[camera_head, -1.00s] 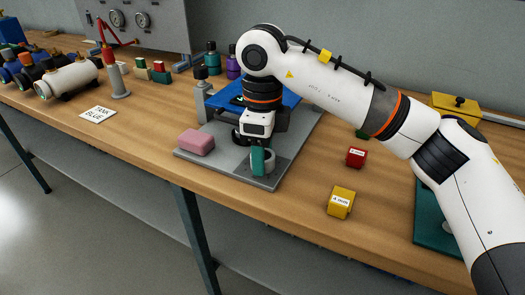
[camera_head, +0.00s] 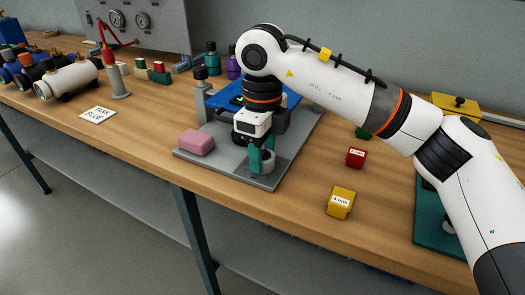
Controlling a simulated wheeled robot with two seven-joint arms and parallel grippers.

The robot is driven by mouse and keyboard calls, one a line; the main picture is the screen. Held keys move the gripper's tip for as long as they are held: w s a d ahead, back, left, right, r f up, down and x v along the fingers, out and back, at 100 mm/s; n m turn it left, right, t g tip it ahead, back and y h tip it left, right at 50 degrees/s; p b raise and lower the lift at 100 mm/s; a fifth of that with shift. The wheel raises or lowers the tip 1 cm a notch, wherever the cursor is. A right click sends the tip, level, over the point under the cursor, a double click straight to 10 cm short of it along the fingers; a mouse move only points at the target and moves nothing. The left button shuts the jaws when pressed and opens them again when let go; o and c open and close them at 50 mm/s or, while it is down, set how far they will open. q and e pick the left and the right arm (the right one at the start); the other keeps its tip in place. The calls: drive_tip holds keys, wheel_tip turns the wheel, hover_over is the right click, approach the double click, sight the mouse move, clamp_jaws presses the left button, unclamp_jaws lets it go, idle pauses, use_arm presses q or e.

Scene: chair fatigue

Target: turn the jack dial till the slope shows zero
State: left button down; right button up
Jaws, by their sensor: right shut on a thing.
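My right gripper (camera_head: 262,157) points down at the front of the grey base plate (camera_head: 215,169). Its teal fingers are shut on a short grey round dial (camera_head: 267,167), one finger at its left front and the other at its far right side. A tilted blue plate (camera_head: 286,97) stands on the rig behind my wrist and is largely covered by it. A small dark display with a bit of green (camera_head: 237,100) shows at the plate's left, too small to read. My left gripper is out of view.
A pink block (camera_head: 196,142) lies on the base plate's left. A yellow block (camera_head: 340,202) and a red block (camera_head: 356,157) stand to the right on the wooden bench. A white label card (camera_head: 98,114) and several cylinders lie left. The bench's front edge is close.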

drive_tip(key=m, duration=0.2)
drive_tip(key=shift+m, duration=0.4)
drive_tip(key=m, duration=0.3)
drive_tip(key=shift+m+b, duration=0.3)
drive_tip(key=shift+m, duration=2.2)
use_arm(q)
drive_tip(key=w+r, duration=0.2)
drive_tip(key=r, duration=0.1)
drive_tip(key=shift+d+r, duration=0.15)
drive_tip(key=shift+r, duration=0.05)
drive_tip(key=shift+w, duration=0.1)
use_arm(e)
drive_tip(key=o, duration=0.7)
